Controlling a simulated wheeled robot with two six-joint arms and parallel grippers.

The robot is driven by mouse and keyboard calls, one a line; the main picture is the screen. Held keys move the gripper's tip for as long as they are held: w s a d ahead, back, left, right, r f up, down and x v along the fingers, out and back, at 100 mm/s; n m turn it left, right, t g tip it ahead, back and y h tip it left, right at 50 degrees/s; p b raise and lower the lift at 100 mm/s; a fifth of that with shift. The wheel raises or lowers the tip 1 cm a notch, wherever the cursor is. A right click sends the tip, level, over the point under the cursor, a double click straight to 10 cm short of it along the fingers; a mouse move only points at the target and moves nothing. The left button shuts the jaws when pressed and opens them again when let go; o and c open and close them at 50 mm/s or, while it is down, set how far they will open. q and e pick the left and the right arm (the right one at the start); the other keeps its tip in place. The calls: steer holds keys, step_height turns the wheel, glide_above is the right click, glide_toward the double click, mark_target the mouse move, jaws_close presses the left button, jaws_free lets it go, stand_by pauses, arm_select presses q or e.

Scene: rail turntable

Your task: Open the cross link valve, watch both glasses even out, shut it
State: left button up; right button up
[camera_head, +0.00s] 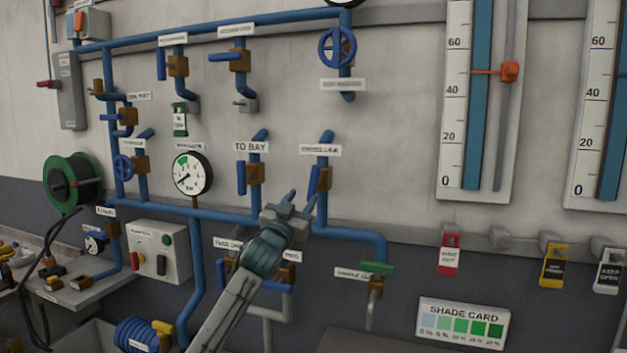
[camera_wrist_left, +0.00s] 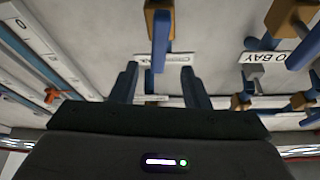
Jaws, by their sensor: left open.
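The cross link valve has a brass body (camera_head: 324,178) and a blue lever (camera_head: 312,181), which hangs upright beside its pipe, under a white label (camera_head: 320,150). My left gripper (camera_head: 300,204) is open and empty, just below and left of this valve. In the left wrist view, which is upside down, the blue lever (camera_wrist_left: 161,42) lies ahead, roughly in line with the gap between my fingers (camera_wrist_left: 160,85), and I see no contact. The two glasses are blue columns with white scales, the left glass (camera_head: 477,110) and the right glass (camera_head: 619,130). My right gripper is not in view.
The TO BAY valve (camera_head: 254,174) with a similar blue lever stands close on the left. A blue pipe (camera_head: 350,232) runs below to a green-handled tap (camera_head: 377,268). A pressure gauge (camera_head: 192,173) is further left. Red (camera_head: 449,255), yellow and white tags hang at right.

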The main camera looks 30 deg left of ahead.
mark_target(312, 183)
arm_select(q)
steer(key=p+x, duration=0.4)
steer(key=x, duration=0.3)
steer(key=shift+w+r, duration=0.2)
steer(key=shift+w, duration=0.05)
steer(key=shift+w+a+p, duration=0.1)
steer(key=shift+w+p, duration=0.3)
steer(key=shift+w, duration=0.2)
steer(key=shift+c, duration=0.4)
jaws_close()
